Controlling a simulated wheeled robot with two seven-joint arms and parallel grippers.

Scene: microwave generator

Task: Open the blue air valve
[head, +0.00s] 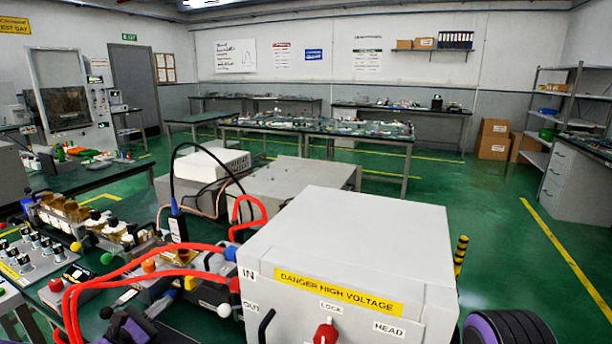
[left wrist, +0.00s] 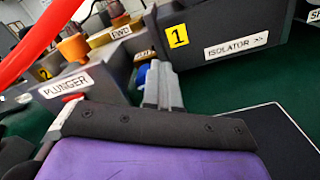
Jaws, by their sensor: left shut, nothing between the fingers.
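My left gripper (head: 167,297) is shut and empty, close to the blue part in the head view. Its grey fingers also show in the left wrist view (left wrist: 161,83). My right gripper is out of view.
A grey box marked DANGER HIGH VOLTAGE (head: 345,240) stands close on the right. Red hoses (head: 140,262) loop over the bench. The left wrist view shows a PLUNGER label (left wrist: 68,87) and a dark ISOLATOR block (left wrist: 235,35) beside the fingers. Green surface (left wrist: 225,85) is bare below the block.

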